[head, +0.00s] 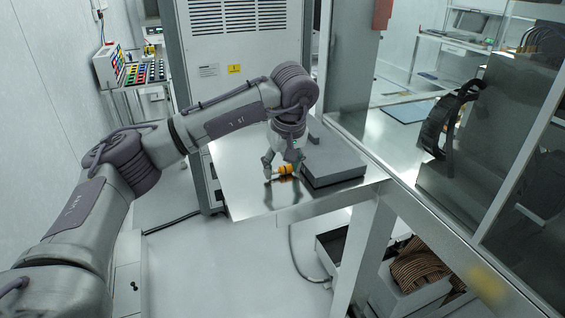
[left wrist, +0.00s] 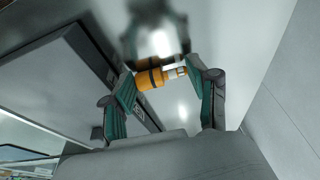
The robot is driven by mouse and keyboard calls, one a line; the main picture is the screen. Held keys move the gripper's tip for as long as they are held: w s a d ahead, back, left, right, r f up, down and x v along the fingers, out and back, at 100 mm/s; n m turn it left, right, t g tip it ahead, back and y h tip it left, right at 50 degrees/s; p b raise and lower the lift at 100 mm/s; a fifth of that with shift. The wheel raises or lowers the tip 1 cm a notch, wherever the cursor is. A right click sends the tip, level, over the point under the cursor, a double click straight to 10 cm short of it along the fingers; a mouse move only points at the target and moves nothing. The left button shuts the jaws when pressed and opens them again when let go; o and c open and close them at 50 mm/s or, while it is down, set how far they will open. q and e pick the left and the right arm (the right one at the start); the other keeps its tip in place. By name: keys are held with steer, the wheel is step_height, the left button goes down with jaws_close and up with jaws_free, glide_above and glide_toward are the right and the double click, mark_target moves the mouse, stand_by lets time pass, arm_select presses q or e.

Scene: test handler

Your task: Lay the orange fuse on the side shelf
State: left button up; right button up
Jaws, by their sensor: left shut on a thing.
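The orange fuse (head: 286,169) is a small cylinder with a dark band and a pale metal end. My left gripper (head: 282,172) is shut on it, just over the shiny metal side shelf (head: 240,185) in the head view. In the left wrist view the fuse (left wrist: 155,78) lies crosswise between the two green-padded fingers (left wrist: 160,85). The shelf's surface (left wrist: 185,110) shows behind it with a reflection. I cannot tell whether the fuse touches the shelf. My right gripper is not in view.
A flat grey box (head: 333,165) sits on the shelf close to the right of the gripper. A tall grey cabinet (head: 245,60) stands behind. The shelf's left and front parts are bare. A cluttered bench (head: 130,75) is at the far left.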

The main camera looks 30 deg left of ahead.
arm_select(q)
steer(key=shift+s+f, duration=0.1)
steer(key=shift+f, duration=0.05)
steer(key=o, duration=0.5)
steer(key=shift+o, duration=0.3)
steer(key=shift+r, duration=0.4)
steer(key=b+v, duration=0.1)
steer(key=v, duration=0.5)
steer(key=shift+d+b, duration=0.1)
steer(key=shift+b, duration=0.25)
steer(key=v, duration=0.5)
steer(key=shift+r, duration=0.35)
steer(key=shift+d+f, duration=0.1)
